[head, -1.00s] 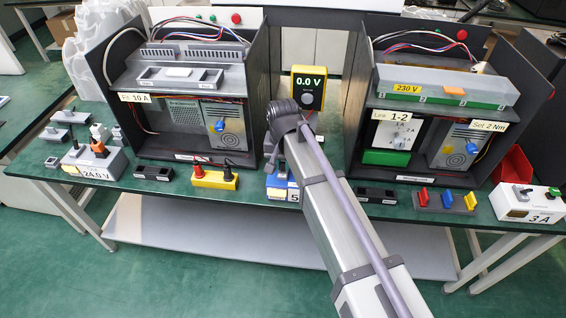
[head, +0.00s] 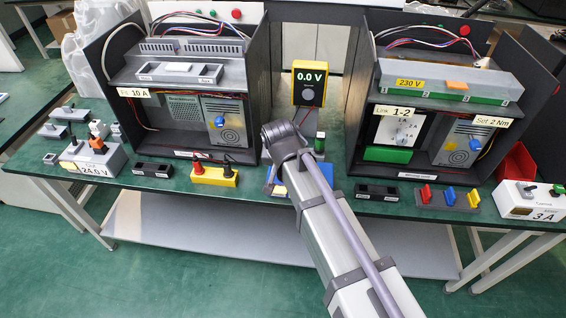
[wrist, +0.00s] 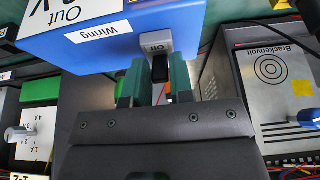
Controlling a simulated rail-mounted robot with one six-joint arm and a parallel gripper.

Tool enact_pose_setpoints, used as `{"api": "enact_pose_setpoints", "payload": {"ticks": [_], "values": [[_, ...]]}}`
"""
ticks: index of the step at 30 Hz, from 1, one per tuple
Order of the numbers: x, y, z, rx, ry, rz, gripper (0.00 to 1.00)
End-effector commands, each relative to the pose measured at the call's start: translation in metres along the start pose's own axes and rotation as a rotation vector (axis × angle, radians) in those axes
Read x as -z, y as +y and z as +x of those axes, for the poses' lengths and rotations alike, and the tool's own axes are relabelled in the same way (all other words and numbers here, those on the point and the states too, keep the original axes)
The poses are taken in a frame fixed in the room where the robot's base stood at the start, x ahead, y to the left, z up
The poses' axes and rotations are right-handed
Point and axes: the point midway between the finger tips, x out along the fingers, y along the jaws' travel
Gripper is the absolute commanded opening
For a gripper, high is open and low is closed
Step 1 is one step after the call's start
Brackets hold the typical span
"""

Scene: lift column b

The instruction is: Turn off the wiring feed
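The wiring feed is a blue box with a white "Wiring" label, upside down in the wrist view (wrist: 95,42). On its edge is a grey switch plate marked "Off" (wrist: 156,42) with a black lever (wrist: 160,68). In the head view the blue box (head: 320,176) is mostly hidden behind my arm. My gripper (wrist: 155,82) has its two green fingers apart, one on each side of the lever. The lever lies close to the right finger; I cannot tell whether they touch. In the head view the fingers are hidden behind my arm.
A yellow meter (head: 310,84) reads 0.0 V behind my arm. Dark cabinets stand left (head: 180,153) and right (head: 440,172). A yellow socket block (head: 213,178) and a dark block (head: 376,193) sit on the green bench beside the blue box. A grey "Brackenvolt" unit (wrist: 255,80) is close on the right.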

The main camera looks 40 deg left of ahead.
Motion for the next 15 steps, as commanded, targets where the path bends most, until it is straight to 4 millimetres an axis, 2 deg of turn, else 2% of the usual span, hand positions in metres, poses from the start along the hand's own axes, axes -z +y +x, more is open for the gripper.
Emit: {"api": "enact_pose_setpoints", "payload": {"ticks": [1, 6, 15], "values": [[0.0000, 0.0000, 0.0001, 0.000, 0.000, 0.000, 0.27], [0.0001, 0.0000, 0.0001, 0.000, 0.000, 0.000, 0.43], [0.0009, 0.0000, -0.0056, 0.000, -0.001, 0.000, 0.43]]}}
